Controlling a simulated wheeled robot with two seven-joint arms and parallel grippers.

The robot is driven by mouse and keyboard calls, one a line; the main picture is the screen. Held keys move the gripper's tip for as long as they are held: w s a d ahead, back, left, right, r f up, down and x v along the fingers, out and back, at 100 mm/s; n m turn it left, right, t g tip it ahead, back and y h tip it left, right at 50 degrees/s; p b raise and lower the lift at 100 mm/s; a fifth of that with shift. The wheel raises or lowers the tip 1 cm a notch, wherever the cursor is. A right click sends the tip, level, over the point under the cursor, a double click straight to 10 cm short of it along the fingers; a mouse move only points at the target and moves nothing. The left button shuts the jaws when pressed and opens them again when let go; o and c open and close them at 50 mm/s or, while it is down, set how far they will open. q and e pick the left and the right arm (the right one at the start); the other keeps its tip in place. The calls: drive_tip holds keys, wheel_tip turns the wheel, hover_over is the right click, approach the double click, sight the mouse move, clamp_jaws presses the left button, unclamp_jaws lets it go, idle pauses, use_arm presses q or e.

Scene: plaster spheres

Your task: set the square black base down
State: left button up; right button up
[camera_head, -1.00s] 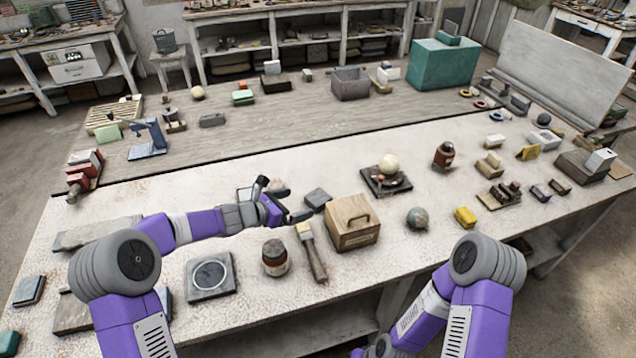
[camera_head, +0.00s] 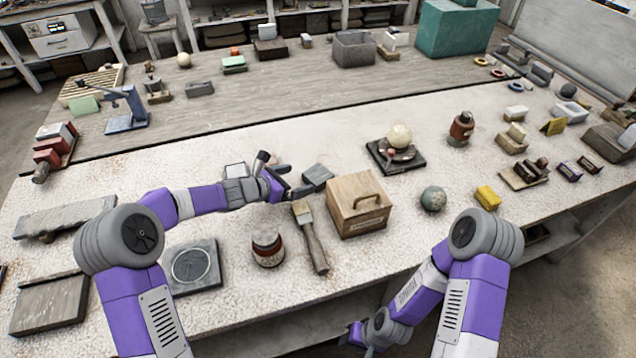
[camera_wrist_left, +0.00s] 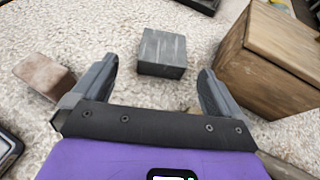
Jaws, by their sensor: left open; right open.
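A square black base (camera_head: 378,160) lies flat on the pale bench, with a cream sphere (camera_head: 399,136) and small pieces on it. Its edge shows at the top of the left wrist view (camera_wrist_left: 200,3). A smaller dark grey block (camera_head: 318,174) lies nearer; in the left wrist view the block (camera_wrist_left: 162,54) is ahead of the fingers, apart from them. My left gripper (camera_head: 284,180) is open and empty, low over the bench, left of the block. My right gripper (camera_head: 356,338) is open at the bottom, below the bench's front edge; its fingers are small in view.
A wooden box (camera_head: 357,207) stands right of my left gripper. A brush (camera_head: 311,238) and a brown jar (camera_head: 267,248) are in front of it. A greenish ball (camera_head: 433,199) and a yellow block (camera_head: 487,197) lie right. Bare bench lies behind the left gripper.

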sight(319, 173)
use_arm(q)
drive_tip(key=x, duration=0.3)
drive_tip(key=b+x, duration=0.1)
drive_tip(key=x, duration=0.3)
drive_tip(key=shift+d+r, duration=0.15)
drive_tip(key=shift+d, duration=0.15)
drive_tip(key=shift+s, duration=0.1)
drive_tip(key=shift+c, duration=0.3)
drive_tip(key=c, duration=1.2)
drive_tip(key=shift+r, duration=0.15)
drive_tip(key=shift+c, duration=1.3)
